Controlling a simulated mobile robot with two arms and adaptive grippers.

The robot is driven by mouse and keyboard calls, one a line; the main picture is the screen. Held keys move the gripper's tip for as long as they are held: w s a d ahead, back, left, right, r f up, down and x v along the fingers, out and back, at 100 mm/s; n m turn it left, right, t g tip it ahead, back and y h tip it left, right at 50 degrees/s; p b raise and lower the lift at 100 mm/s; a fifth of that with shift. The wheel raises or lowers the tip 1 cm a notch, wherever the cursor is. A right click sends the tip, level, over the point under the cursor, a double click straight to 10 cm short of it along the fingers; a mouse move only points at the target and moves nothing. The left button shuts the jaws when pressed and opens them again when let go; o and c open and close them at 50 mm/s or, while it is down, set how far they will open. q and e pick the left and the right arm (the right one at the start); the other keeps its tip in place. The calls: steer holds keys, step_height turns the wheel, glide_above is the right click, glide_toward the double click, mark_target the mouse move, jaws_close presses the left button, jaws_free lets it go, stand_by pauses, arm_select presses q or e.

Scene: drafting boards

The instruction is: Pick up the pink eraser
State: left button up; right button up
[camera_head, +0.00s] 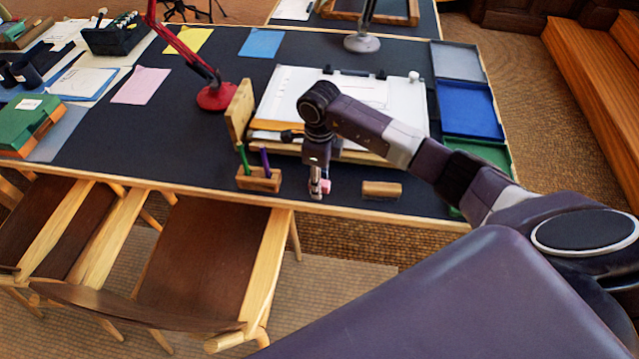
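The pink eraser (326,185) shows as a small pink patch near the front edge of the dark desk (225,140). My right gripper (318,192) points down over the front of the desk, right at the eraser. Its fingers hide part of the eraser. I cannot tell whether the fingers are closed on it or only beside it. My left gripper is not in view.
A wooden holder (259,180) with a green and a purple pencil stands left of the gripper. A wooden block (381,190) lies to the right. The drawing board (395,105) is behind. A red lamp (216,97) and chairs (190,260) are at the left.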

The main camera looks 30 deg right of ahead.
steer(key=shift+c, duration=0.4)
jaws_close()
steer(key=shift+r, duration=0.15)
step_height(320, 180, up, 20)
steer(key=b, duration=0.2)
steer(key=c, duration=0.7)
jaws_free()
jaws_close()
